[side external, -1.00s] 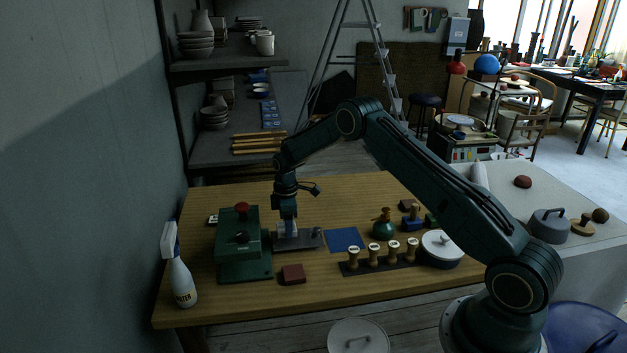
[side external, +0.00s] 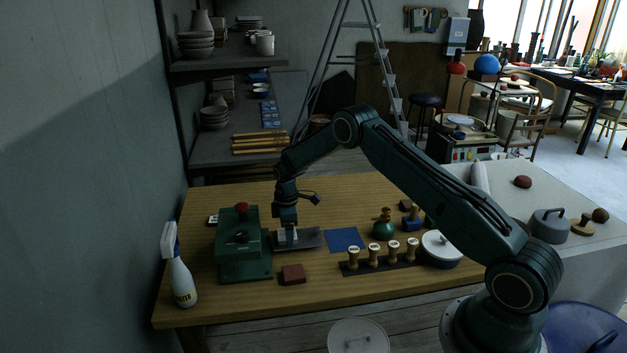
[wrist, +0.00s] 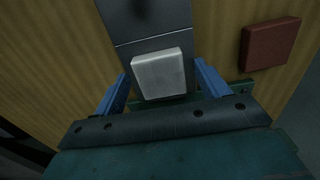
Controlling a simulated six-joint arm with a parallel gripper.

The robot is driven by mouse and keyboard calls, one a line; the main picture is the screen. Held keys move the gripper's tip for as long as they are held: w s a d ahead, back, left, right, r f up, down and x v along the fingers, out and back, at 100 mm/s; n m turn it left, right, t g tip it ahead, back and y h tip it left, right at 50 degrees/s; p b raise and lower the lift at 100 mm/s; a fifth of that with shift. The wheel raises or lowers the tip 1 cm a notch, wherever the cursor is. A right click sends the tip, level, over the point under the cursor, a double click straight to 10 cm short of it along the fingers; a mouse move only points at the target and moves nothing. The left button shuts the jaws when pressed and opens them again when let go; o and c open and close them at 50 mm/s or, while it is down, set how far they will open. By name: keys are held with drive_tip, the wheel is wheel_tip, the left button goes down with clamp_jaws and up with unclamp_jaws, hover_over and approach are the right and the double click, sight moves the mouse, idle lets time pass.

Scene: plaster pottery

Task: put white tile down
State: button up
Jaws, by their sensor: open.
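The white tile (wrist: 160,74) lies flat on the dark grey plate in the wrist view, between my gripper's two blue fingers. My gripper (wrist: 158,86) is open, with a gap between each finger and the tile. In the side view my gripper (side external: 287,238) points down over the left part of the dark plate (side external: 310,239), beside the green press (side external: 240,250). The tile (side external: 289,236) is partly hidden by the fingers there.
A reddish-brown block (side external: 293,274) lies in front of the plate. A blue square (side external: 345,240) lies to its right. Several wooden-handled stamps (side external: 374,256) stand on a dark strip. A spray bottle (side external: 180,270) stands at the left edge.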

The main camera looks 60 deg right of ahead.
wheel_tip(320, 180, up, 12)
drive_tip(key=shift+r, duration=0.15)
idle(0.7)
drive_tip(key=shift+r, duration=0.1)
idle(0.4)
